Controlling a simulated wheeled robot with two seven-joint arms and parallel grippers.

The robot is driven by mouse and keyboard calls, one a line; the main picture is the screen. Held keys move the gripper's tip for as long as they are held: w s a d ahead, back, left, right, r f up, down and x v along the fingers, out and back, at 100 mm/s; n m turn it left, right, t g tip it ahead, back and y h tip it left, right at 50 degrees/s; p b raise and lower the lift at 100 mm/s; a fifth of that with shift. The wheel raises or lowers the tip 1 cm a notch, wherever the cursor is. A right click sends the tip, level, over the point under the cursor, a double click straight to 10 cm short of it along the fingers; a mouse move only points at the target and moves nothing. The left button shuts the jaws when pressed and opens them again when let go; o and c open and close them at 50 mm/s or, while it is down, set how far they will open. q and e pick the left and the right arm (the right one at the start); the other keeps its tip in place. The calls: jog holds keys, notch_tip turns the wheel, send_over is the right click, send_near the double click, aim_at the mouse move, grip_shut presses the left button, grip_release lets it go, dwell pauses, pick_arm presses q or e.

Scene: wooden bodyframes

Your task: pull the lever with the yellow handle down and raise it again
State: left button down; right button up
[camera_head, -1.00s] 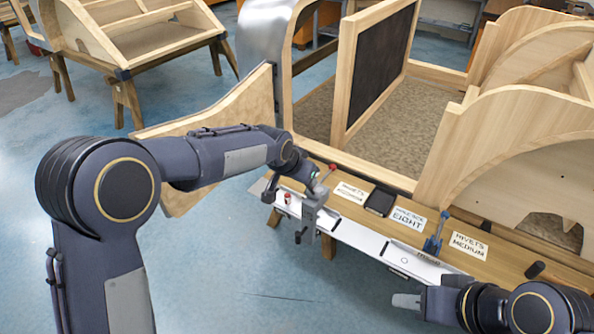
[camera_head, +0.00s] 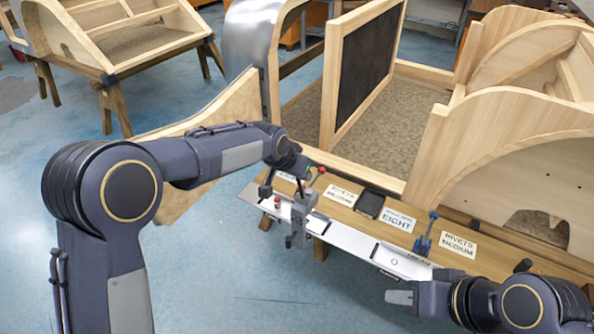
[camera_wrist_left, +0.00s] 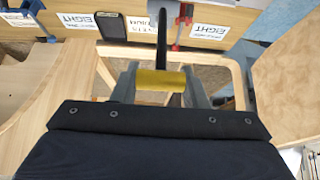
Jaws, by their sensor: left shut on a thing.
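The yellow handle (camera_wrist_left: 160,80) lies crosswise between the two grey fingers of my left gripper (camera_wrist_left: 165,84) in the left wrist view. The fingers are shut on it. A dark lever arm (camera_wrist_left: 161,42) runs from the handle toward the bench. In the head view my left wrist is over the far left end of the bench, and I cannot make out the yellow handle there. My right gripper (camera_head: 400,291) is low at the right, in front of the bench and apart from it. Its jaw opening is too small to judge.
The wooden bench (camera_head: 470,262) carries labels, a black device (camera_head: 369,204), a blue clamp (camera_head: 426,230) and a red-tipped clamp (camera_head: 320,171). A grey bracket (camera_head: 302,222) stands at its front edge. A wooden bodyframe (camera_head: 500,150) rises behind. The blue floor in front is clear.

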pick_arm(q)
jog(key=c, duration=0.8)
grip_release()
jog(key=shift+w+d, duration=0.1)
jog(key=shift+c, duration=0.2)
jog(key=b+v, duration=0.1)
jog(key=v, duration=0.7)
jog(key=shift+f, duration=0.1)
